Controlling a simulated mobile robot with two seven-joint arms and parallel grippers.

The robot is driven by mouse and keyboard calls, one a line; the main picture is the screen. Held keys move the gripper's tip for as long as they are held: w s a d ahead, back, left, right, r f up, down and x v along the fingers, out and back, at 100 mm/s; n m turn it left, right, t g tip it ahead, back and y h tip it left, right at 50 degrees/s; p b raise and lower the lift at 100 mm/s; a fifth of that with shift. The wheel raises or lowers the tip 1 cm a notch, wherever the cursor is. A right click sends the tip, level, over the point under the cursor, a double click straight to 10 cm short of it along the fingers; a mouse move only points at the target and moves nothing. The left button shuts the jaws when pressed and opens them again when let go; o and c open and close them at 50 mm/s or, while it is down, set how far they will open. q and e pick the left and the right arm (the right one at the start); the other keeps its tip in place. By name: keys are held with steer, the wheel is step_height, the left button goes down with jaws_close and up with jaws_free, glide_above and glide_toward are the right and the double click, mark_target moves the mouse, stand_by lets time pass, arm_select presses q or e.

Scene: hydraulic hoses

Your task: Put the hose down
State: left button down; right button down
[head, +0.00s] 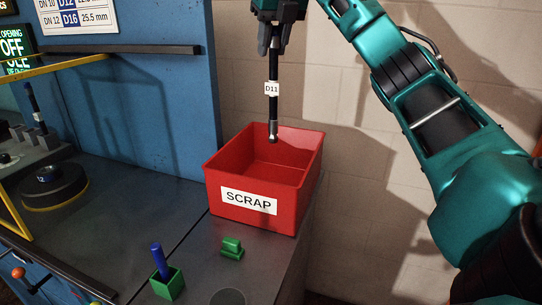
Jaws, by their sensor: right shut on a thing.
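My right gripper (271,48) is in the upper middle of the head view, pointing down. It is shut on the upper end of a black hose (272,104), which hangs upright. The hose carries a white tag marked "D11" and a metal fitting at its lower end. That lower end shows against the inside of the red bin (213,191) labelled "SCRAP"; I cannot tell whether it is above the rim or below it. The visible floor of the bin looks empty, and its front part is hidden by the front wall. My left gripper is not in view.
The bin stands on a dark bench top (196,262) near its right edge. A green block (232,248) and a green holder (169,285) with a blue pin (158,258) are in front. A blue machine panel (168,110) rises left of the bin. A black round die (52,185) lies further left.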

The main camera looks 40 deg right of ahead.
mark_target(274, 119)
step_height(274, 119, down, 19)
steer(key=shift+f+b, duration=0.15)
steer(key=shift+b, duration=0.9)
steer(key=shift+f, duration=0.1)
steer(key=c, duration=0.8)
jaws_free()
steer(key=shift+f, duration=0.1)
steer(key=shift+r, duration=0.35)
steer(key=v, duration=1.1)
steer(key=shift+s+r+p, duration=0.15)
steer(key=shift+r+p, duration=0.15)
steer(key=shift+p, duration=0.05)
